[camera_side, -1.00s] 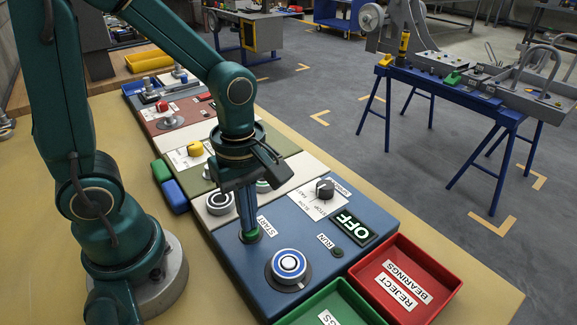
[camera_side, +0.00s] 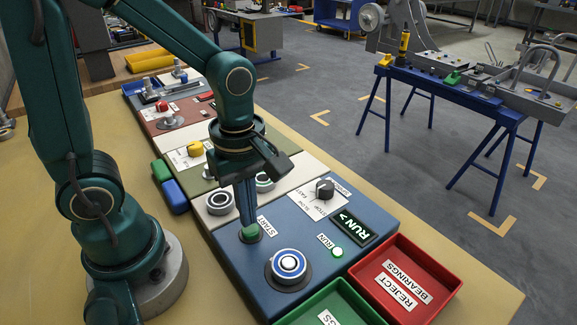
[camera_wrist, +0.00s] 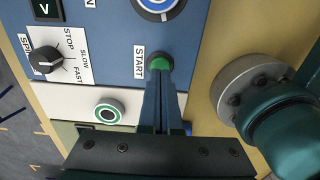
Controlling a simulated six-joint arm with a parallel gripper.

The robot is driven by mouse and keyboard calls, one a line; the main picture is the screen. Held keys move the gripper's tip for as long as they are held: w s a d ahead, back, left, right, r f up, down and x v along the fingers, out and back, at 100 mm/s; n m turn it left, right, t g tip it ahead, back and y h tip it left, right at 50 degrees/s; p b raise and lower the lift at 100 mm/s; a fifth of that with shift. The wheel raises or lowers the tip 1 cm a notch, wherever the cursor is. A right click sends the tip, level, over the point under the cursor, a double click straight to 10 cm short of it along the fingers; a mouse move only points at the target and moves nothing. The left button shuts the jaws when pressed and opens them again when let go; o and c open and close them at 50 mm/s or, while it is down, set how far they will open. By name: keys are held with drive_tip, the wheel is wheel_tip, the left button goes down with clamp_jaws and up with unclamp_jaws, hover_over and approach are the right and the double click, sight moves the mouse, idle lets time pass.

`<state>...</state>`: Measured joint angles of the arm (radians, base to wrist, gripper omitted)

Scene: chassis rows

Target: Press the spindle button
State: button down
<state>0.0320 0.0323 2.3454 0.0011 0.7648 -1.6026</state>
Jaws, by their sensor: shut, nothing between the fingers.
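The blue panel (camera_side: 226,262) carries a green button (camera_side: 250,232) beside a START label; the button also shows in the wrist view (camera_wrist: 159,62). My gripper (camera_side: 248,224) is shut and empty, pointing down with its fingertips at this button. I cannot tell whether they touch it or sit just above it. The fingers hide part of the button. A RUN lamp (camera_side: 338,252) glows green, and the display (camera_side: 356,227) reads RUN. A black knob (camera_side: 325,188) has STOP, SLOW and FAST marks and a partly readable spindle label.
A red tray (camera_side: 447,288) and a green tray (camera_side: 352,294) stand at the front.

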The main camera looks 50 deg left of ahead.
wheel_tip(320, 180, up, 11)
idle(0.4)
drive_tip(key=shift+r, duration=0.15)
